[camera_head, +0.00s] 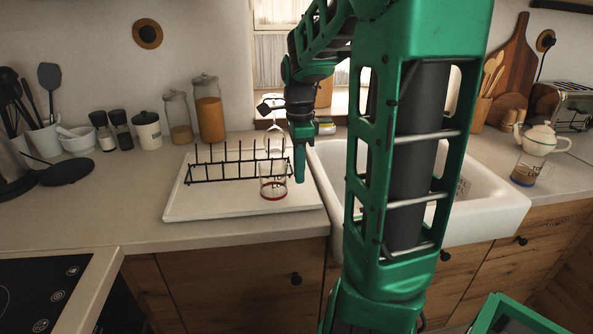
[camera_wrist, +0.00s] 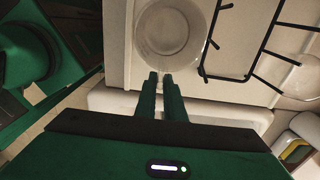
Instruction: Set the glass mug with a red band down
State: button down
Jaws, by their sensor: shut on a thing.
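The glass mug with a red band (camera_head: 273,183) is upright at the front right of the white draining tray (camera_head: 190,208), its red band low on the glass. I cannot tell whether its base touches the tray. My gripper (camera_head: 300,174) is at the mug's right side, pointing down, with its fingers close together on the mug's edge. In the wrist view, the mug's round rim (camera_wrist: 172,28) lies just beyond my fingertips (camera_wrist: 161,77). The exact grip point is hard to see.
A black wire dish rack (camera_head: 225,168) stands on the tray behind the mug. The white sink (camera_head: 490,210) is to the right, partly behind my arm. Jars (camera_head: 210,110) line the back wall. A teapot (camera_head: 540,138) and another glass (camera_head: 527,172) stand at far right.

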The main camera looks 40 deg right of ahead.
jog(key=c, duration=1.8)
grip_release()
jog(key=shift+f, duration=0.1)
jog(key=shift+c, duration=0.2)
notch_tip(320, 180, up, 12)
jog(key=s+a+f+n, duration=0.3)
jog(key=s+f+n, duration=0.4)
jog(key=s+n, duration=0.2)
jog(key=s+a+f+n, duration=0.4)
jog(key=s+f+n, duration=0.3)
jog(key=s+n, duration=0.2)
jog(key=shift+s+a+f, duration=0.25)
jog(key=shift+s+f, duration=0.1)
jog(key=shift+s, duration=0.25)
